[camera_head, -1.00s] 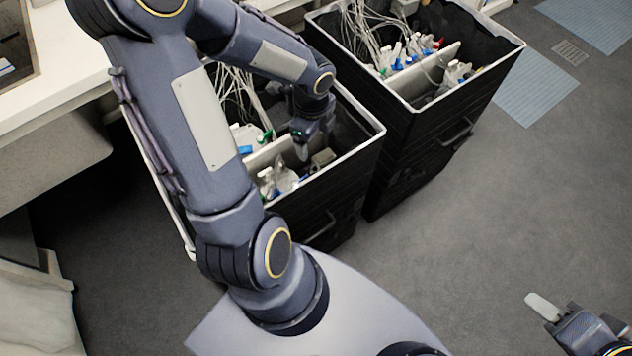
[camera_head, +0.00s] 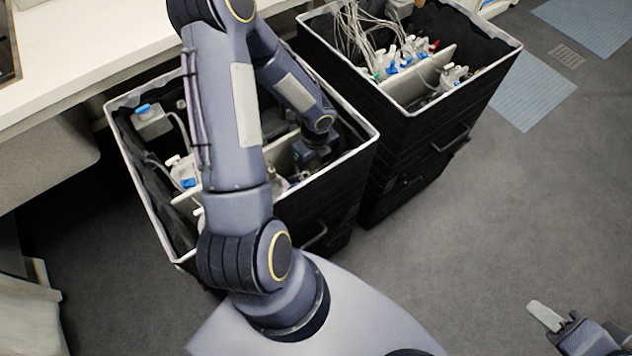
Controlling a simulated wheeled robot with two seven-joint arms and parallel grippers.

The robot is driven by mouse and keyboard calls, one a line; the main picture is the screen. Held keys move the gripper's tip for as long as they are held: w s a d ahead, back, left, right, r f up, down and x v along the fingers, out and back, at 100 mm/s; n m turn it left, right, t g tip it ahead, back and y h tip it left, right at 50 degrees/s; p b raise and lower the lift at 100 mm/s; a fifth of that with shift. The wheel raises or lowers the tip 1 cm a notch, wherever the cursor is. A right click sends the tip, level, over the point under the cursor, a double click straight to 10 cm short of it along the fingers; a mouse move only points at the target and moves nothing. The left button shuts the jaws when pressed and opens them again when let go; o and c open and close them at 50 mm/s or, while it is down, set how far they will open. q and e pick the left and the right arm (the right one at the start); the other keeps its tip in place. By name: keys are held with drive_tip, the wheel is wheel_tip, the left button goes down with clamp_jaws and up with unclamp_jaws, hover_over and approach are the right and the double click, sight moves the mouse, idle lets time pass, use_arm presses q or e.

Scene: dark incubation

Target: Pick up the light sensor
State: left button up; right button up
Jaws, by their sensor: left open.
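My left gripper (camera_head: 308,160) reaches down inside the near black bin (camera_head: 335,210), at its right side beyond the white divider. Its fingers are mostly hidden by my own wrist and the dim bin interior. I cannot make out a light sensor for certain; small white and blue devices (camera_head: 183,172) lie in the bin's left part, and other pale items sit close to the gripper, partly hidden by my arm. My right gripper (camera_head: 548,320) is at the lower right over the floor, only partly in view, away from the bins.
A second black bin (camera_head: 430,140) with cables and white devices stands to the right, close to the near bin. A white counter (camera_head: 70,70) runs along the left. Floor at right is clear.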

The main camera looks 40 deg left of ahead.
use_arm(q)
drive_tip(key=c, duration=1.6)
